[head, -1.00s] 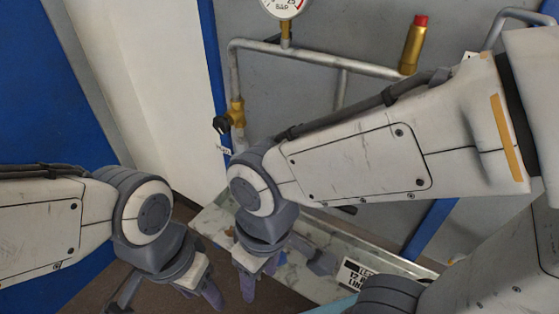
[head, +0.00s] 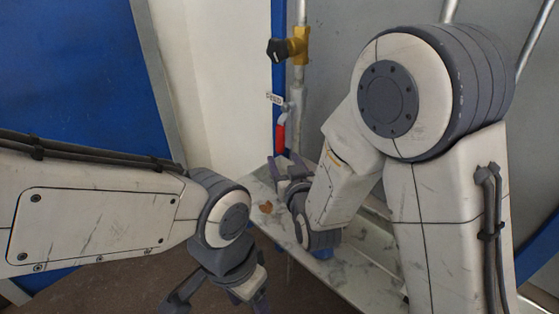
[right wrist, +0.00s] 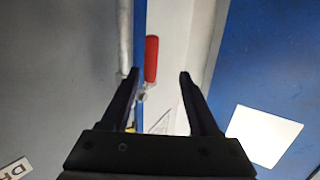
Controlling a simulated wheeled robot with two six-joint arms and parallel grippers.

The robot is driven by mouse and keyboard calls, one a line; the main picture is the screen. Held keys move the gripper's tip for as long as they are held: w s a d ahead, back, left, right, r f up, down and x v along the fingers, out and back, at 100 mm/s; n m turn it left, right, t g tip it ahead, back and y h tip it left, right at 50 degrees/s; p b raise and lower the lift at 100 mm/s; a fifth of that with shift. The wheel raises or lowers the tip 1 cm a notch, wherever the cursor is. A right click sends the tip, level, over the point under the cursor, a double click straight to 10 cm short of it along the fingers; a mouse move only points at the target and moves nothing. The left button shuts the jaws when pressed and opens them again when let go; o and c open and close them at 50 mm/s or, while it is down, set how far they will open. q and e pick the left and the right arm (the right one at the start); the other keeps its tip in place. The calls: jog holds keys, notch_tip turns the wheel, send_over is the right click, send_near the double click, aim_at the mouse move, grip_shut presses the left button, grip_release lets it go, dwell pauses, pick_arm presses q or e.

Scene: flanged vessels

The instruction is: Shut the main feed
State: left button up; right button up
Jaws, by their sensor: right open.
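A red lever handle (head: 281,132) sits on the grey vertical feed pipe (head: 297,100), below a small white tag (head: 275,99) whose text seems to read FEED. The lever points up along the pipe. My right gripper (head: 286,164) is open just below the lever. In the right wrist view the red lever (right wrist: 151,58) appears ahead, in the gap between the open fingertips (right wrist: 158,73), nearer the left finger; I see no contact. My left gripper (head: 220,300) is open and empty at the bottom edge, its fingertips partly cut off.
A brass valve (head: 299,45) with a black knob is higher on the same pipe. A marble-look ledge (head: 365,275) lies below. A blue post (head: 278,20) runs beside the pipe. A white label (right wrist: 14,168) starting DR shows in the right wrist view.

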aim_at(281, 142)
jog(key=shift+t, duration=0.7)
jog(key=x, duration=0.3)
jog(key=d+x, duration=0.1)
jog(key=x, duration=0.6)
jog(key=shift+w+d+f, duration=0.1)
jog(key=shift+w+f, duration=0.2)
jog(key=shift+w, duration=0.25)
grip_shut()
